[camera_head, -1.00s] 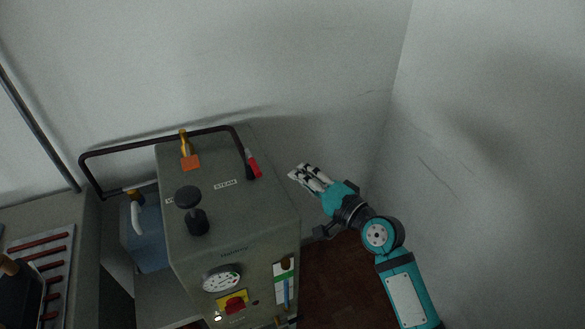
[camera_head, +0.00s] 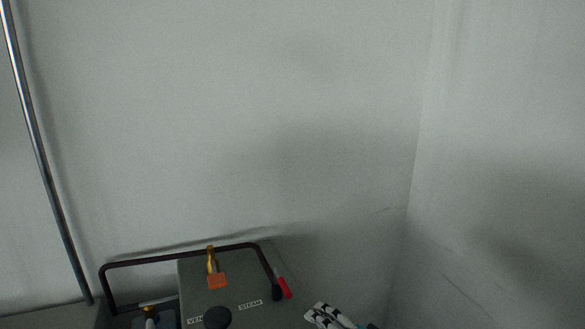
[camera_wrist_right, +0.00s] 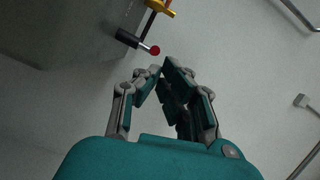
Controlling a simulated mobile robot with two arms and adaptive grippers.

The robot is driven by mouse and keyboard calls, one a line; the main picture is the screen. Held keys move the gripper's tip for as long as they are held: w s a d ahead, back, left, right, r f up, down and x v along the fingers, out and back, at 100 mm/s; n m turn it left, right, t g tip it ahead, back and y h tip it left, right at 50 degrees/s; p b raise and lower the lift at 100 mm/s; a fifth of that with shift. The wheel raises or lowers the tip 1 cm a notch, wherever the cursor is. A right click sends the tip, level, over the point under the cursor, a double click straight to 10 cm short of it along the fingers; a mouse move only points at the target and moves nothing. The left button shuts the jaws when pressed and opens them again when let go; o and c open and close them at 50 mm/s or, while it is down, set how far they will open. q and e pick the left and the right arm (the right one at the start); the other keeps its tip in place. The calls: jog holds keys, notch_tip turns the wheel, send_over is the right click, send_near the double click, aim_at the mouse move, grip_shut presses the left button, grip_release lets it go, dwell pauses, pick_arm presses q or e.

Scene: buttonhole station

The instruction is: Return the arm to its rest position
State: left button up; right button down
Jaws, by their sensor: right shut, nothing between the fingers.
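My right gripper (camera_head: 322,314) shows at the bottom edge of the head view, just right of the grey machine (camera_head: 190,278). Only its fingers and a bit of teal show; the rest of the arm is below the frame. In the right wrist view the gripper (camera_wrist_right: 162,68) is shut with nothing between its fingers. A lever with a red end (camera_wrist_right: 155,50) appears just beyond the fingertips, apart from them as far as I can tell. My left gripper is in neither view.
A metal pole (camera_head: 43,160) stands at left. Bare walls (camera_head: 300,120) fill the back and right.

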jog(key=s+d+f+n+g+h, duration=0.4)
jog(key=s+f+n, duration=0.2)
jog(key=s+f, duration=0.6)
jog(key=s+d+f+n+g+h, duration=0.2)
jog(key=s+d+f+g+h, duration=0.15)
jog(key=s+d, duration=0.35)
jog(key=s+d+f+n+g+h, duration=0.25)
jog(key=s+d+h, duration=0.2)
jog(key=s, duration=0.55)
notch_tip(320, 180, down, 28)
jog(key=s+r+g, duration=0.1)
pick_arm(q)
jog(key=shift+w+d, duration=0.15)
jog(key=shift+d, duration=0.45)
pick_arm(e)
jog(key=s+d+f+g, duration=0.1)
jog(key=s+d+f, duration=0.2)
jog(key=s+f, duration=1.3)
jog(key=shift+s+y, duration=0.25)
jog(key=shift+y, duration=0.05)
